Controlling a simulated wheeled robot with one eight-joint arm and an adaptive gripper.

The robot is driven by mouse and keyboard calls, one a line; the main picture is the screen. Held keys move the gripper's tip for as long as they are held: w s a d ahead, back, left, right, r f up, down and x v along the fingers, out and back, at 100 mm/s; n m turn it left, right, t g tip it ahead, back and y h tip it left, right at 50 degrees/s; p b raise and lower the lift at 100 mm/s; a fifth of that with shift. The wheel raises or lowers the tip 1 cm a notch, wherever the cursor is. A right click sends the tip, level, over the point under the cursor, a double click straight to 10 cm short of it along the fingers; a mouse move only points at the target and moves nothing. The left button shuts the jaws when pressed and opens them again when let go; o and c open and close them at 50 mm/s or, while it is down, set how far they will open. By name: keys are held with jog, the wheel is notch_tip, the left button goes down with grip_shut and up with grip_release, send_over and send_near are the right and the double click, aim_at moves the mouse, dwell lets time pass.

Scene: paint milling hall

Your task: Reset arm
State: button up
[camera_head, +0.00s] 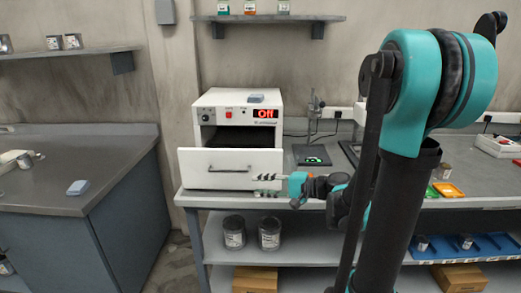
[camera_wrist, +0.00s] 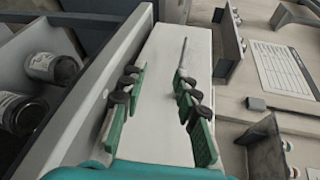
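My gripper (camera_head: 257,185) is in front of the white machine (camera_head: 220,101), at the right part of its pulled-out white front panel (camera_head: 215,165). The fingers are spread apart with nothing between them. In the wrist view the two green-padded fingers (camera_wrist: 157,82) stand well apart over the white panel (camera_wrist: 160,115), whose grey handle (camera_wrist: 184,52) lies close to the right finger. I cannot tell whether a finger touches the panel. My arm is bent, with its elbow raised at the right of the head view. The machine's display (camera_head: 265,114) reads "Off" in red.
A grey bench (camera_head: 450,170) carries a dark scale (camera_head: 312,155) right of the machine and a white tray (camera_head: 497,146) farther right. Two jars (camera_head: 269,234) stand on the shelf below. A left counter (camera_head: 120,165) holds a bluish block (camera_head: 78,187). Open floor shows between counter and bench.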

jog(key=s+d+f+n+g+h, duration=0.1)
jog(key=s+d+f+n+h, duration=0.15)
jog(key=s+f+h, duration=0.2)
jog(key=s+d+f+n+g+h, duration=0.1)
jog(key=s+d+f+h, duration=0.2)
jog(key=f, duration=0.3)
jog(key=s+d+f+n+h, duration=0.1)
jog(key=s+d+f+h, duration=0.1)
jog(key=d, duration=0.4)
jog(key=s+d+f+n+h, duration=0.1)
jog(key=s+d+f+h, duration=0.1)
jog(key=s+d+h, duration=0.2)
jog(key=shift+d+f+n+h, duration=0.35)
jog(key=shift+d+f, duration=0.05)
jog(key=shift+d, duration=0.85)
